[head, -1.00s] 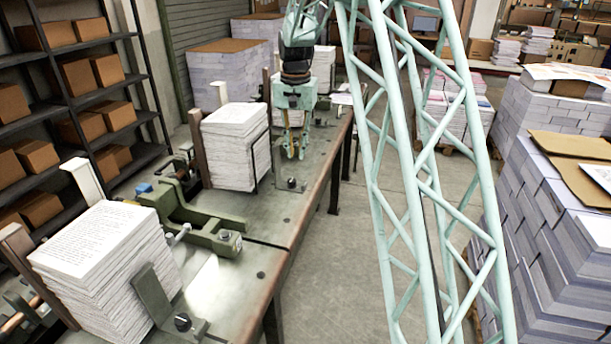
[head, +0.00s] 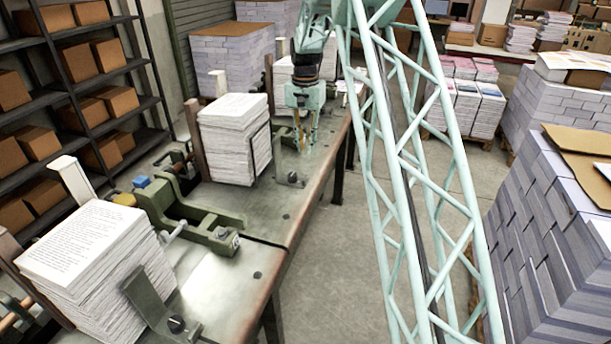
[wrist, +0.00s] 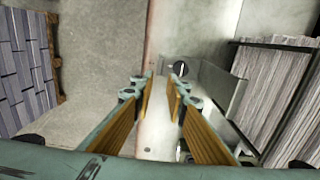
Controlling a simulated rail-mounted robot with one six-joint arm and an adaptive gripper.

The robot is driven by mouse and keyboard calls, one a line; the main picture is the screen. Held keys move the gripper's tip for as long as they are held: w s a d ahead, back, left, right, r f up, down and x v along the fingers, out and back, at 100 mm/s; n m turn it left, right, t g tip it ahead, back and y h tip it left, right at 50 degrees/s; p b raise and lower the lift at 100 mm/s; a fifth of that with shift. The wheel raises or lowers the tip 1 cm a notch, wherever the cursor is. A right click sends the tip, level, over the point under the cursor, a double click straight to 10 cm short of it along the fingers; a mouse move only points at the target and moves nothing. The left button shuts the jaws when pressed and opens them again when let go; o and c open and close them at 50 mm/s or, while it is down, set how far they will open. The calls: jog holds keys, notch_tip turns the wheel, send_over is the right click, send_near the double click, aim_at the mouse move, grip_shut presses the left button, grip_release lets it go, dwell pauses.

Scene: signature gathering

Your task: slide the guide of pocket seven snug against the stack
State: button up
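A tall paper stack (head: 228,146) stands in a pocket on the bench; it also shows at the right of the wrist view (wrist: 275,85). An angled metal guide (wrist: 217,88) with a black knob (wrist: 180,68) stands beside the stack, on its aisle side. The knob also shows in the head view (head: 292,177). My gripper (head: 304,145) is above the bench just behind the knob, pointing down. In the wrist view its two fingers (wrist: 161,97) are apart with nothing between them. I see no pocket number. I cannot tell whether the guide touches the stack.
A nearer paper stack (head: 95,265) has its own guide (head: 150,302). A green clamp-like fixture (head: 195,215) lies between the two stacks. The bench edge (head: 300,238) drops to a clear aisle floor (head: 335,255). Pallets of bundled paper (head: 545,220) stand at the right.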

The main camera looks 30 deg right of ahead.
aim_at(305, 177)
jog(key=shift+f, duration=0.15)
jog(key=shift+f+p, duration=0.3)
jog(key=shift+f, duration=6.5)
jog(key=shift+c, duration=0.2)
grip_shut()
